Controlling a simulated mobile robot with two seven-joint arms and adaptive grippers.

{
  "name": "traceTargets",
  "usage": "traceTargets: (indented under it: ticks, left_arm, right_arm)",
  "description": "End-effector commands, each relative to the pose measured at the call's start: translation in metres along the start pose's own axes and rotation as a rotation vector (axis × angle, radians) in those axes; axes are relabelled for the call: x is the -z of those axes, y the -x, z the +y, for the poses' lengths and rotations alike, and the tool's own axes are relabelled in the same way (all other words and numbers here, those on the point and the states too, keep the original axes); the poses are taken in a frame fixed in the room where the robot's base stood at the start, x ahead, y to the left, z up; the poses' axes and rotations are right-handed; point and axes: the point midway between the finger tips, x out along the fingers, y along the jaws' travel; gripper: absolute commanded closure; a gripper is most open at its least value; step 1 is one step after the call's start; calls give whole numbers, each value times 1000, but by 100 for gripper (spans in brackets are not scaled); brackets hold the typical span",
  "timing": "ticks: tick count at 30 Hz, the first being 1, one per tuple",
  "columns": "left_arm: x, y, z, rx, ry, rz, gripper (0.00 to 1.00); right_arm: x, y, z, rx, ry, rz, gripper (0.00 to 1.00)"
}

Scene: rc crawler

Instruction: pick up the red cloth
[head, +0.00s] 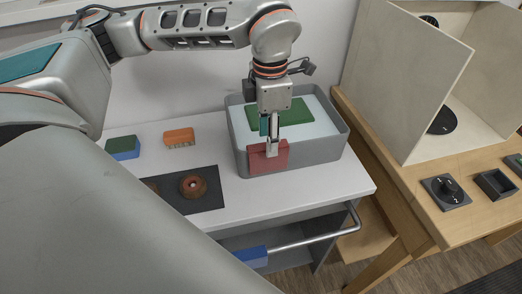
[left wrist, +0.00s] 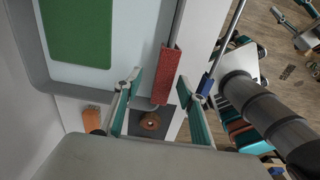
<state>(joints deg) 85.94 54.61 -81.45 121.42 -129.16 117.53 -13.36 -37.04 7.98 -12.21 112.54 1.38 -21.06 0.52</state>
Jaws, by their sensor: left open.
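The red cloth (head: 268,157) hangs over the front rim of the grey tub (head: 338,143). In the left wrist view the cloth (left wrist: 168,75) is a narrow red strip on the rim, ahead of the gap between my fingertips. My left gripper (head: 271,150) points down at the cloth, and its fingers cover part of it in the head view. The left gripper (left wrist: 157,88) is open, with a finger on either side of the gap. I cannot tell whether a finger touches the cloth. My right gripper cannot be made out.
A green piece (head: 294,112) lies in the tub. A green-and-blue block (head: 123,147), an orange block (head: 179,138) and a dark mat (head: 205,202) with a brown round item (head: 193,186) are to the left. A cart handle (head: 320,237) runs along the front. A wooden bench (head: 460,230) stands right.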

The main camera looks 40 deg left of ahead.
Motion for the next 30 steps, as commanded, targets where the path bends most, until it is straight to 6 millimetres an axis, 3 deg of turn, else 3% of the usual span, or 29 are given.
traceTargets:
  ticks: [17, 26, 27, 30]
  left_arm:
    - [-1, -68, -8, 2, 0, 3, 60]
    - [-2, -74, -8, 1, 0, 1, 60]
    - [-2, -74, -8, 1, 0, 1, 62]
    - [-2, -74, -8, 1, 0, 1, 88]
  right_arm:
    - [4, 3, 2, -2, 1, 1, 60]
    - [2, 3, 1, -1, 0, -4, 60]
    - [2, 3, 1, 0, 0, -4, 60]
    - [1, 3, 1, 0, 0, -5, 60]
